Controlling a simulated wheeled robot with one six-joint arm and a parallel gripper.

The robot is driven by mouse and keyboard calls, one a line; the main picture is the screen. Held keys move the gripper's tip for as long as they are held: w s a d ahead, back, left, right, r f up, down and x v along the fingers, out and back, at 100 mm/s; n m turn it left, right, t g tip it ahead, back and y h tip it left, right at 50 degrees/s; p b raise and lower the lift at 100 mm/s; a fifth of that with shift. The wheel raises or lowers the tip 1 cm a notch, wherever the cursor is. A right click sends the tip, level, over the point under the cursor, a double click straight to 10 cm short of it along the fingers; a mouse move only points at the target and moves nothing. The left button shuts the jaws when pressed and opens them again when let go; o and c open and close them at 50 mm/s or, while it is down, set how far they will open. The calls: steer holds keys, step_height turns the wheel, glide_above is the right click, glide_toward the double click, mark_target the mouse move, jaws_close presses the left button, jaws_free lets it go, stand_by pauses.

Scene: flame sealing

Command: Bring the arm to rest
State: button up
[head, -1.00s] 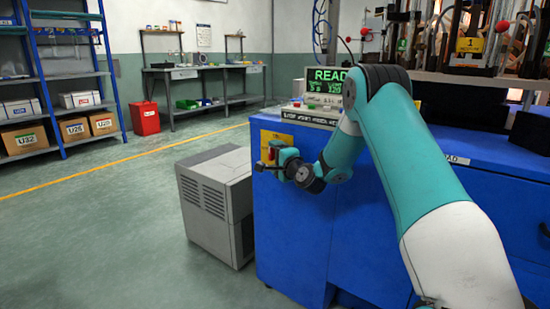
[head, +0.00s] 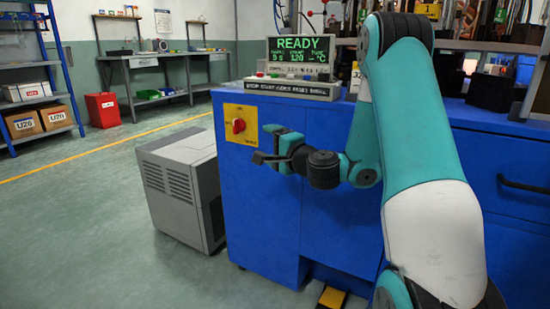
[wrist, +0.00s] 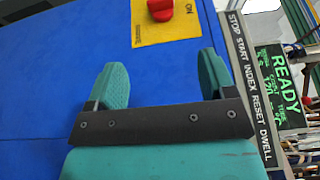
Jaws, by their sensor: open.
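My teal arm reaches up and folds down in front of the blue machine cabinet (head: 340,235) in the head view. My gripper (head: 264,146) points left, in front of the cabinet's upper left part and close to the red rotary switch on its yellow plate (head: 241,138). In the wrist view my gripper (wrist: 163,80) shows two teal fingers spread wide with nothing between them. The red switch (wrist: 160,9) lies beyond the fingertips, at the top of that view. I cannot tell the exact gap between the fingers and the cabinet face.
A control panel with a green READY display (head: 302,47) stands on the cabinet. A grey box unit (head: 170,185) stands on the floor left of the cabinet. Shelving (head: 30,75), a red bin (head: 102,109) and a workbench (head: 160,60) stand farther back. Open floor lies left.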

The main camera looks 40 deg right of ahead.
steer(key=shift+s, duration=0.85)
steer(key=s+a+r+n+g+y+p, duration=0.1)
steer(key=s+a+n+g+y, duration=0.25)
steer(key=a+n+y, duration=0.65)
steer(key=s+a+r+n+g+y+p, duration=0.15)
steer(key=a+n+g, duration=0.4)
steer(key=a, duration=1.05)
steer(key=s+a+n+g+h, duration=0.1)
steer(key=s+n+g+h, duration=0.15)
steer(key=s, duration=0.45)
steer(key=s+a+n+g+h+p, duration=0.1)
steer(key=s+a+n+g+h, duration=0.1)
steer(key=s+n+g, duration=0.35)
steer(key=s+a+n+g+h, duration=0.1)
steer(key=s+n+h, duration=0.1)
steer(key=s, duration=0.7)
step_height(320, 180, up, 38)
steer(key=p, duration=3.8)
steer(key=shift+f, duration=0.1)
